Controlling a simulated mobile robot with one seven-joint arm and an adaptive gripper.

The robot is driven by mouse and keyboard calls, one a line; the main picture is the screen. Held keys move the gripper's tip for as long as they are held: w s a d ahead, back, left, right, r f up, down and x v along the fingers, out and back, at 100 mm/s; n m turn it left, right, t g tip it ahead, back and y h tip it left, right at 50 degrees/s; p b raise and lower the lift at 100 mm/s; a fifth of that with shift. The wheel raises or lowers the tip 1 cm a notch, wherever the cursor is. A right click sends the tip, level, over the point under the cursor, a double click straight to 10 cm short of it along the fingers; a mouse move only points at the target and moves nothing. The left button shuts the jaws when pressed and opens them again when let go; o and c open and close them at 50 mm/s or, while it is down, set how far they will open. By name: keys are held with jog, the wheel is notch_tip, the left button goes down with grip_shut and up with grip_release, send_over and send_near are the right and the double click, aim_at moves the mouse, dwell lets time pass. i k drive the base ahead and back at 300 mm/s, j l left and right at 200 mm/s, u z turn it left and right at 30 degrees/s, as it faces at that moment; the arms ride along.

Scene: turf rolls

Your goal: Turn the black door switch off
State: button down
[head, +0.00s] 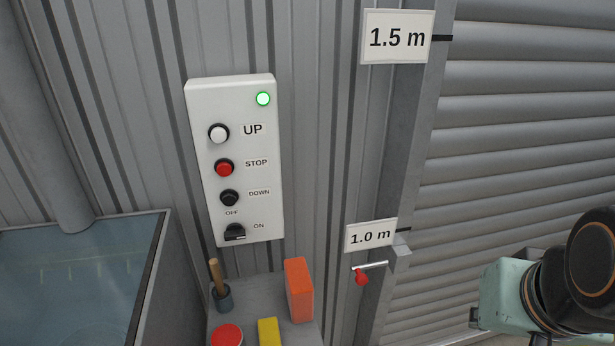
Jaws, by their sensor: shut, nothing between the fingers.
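The black door switch (235,232) is a rotary knob at the bottom of a white control box (243,215) on the corrugated wall. The label OFF is above the knob and ON is to its right. Its handle seems to lie sideways, toward ON, but it is small in the picture. A green lamp (263,99) glows at the top of the box. Part of my arm shows at the right edge, well away from the box. My gripper is not in view, and nothing touches the switch.
White UP (218,133), red STOP (224,167) and black DOWN (229,198) buttons sit above the switch. Below is a shelf (254,297) with an orange block (299,290). A red-handled lever (362,276) and the shutter (520,140) are to the right, a water tank (75,285) left.

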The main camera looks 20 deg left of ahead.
aim_at(233, 232)
jog(key=u, duration=1.45)
